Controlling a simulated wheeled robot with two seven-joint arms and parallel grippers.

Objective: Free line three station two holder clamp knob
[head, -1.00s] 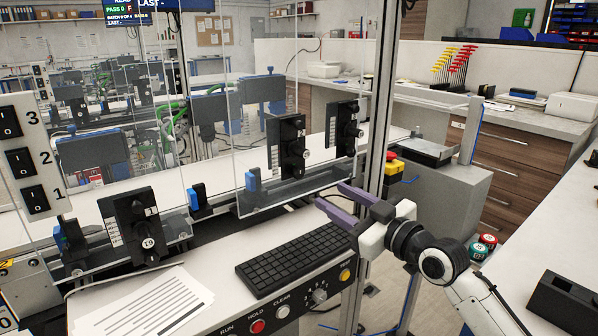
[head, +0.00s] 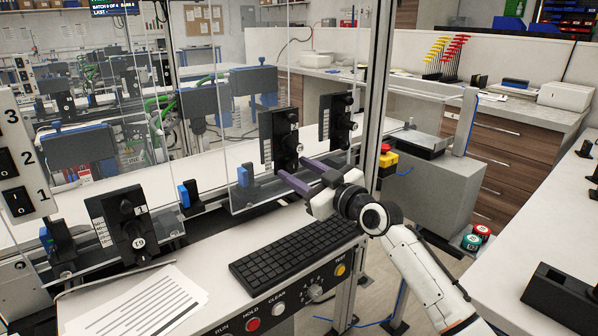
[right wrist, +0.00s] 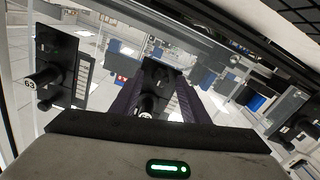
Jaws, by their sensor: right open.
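Several black holders with round knobs stand along the line. The middle one (head: 280,140) has its knob facing me; another (head: 336,122) stands to its right, and a larger one (head: 125,228) stands at the near left. I cannot read which is line three station two. My right gripper (head: 291,167) is open and empty, its purple fingers pointing at the lower part of the middle holder. In the right wrist view, a holder (right wrist: 158,75) shows between the fingers, its lower part hidden by the gripper body. Another holder (right wrist: 55,60), its knob marked 63, is at the left. My left gripper is out of view.
A clear guard panel (head: 215,150) stands along the line, with an upright metal post (head: 378,90) right of the holders. A keyboard (head: 290,255) and control panel with buttons (head: 252,324) lie below. A numbered switch box (head: 20,160) is at the left.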

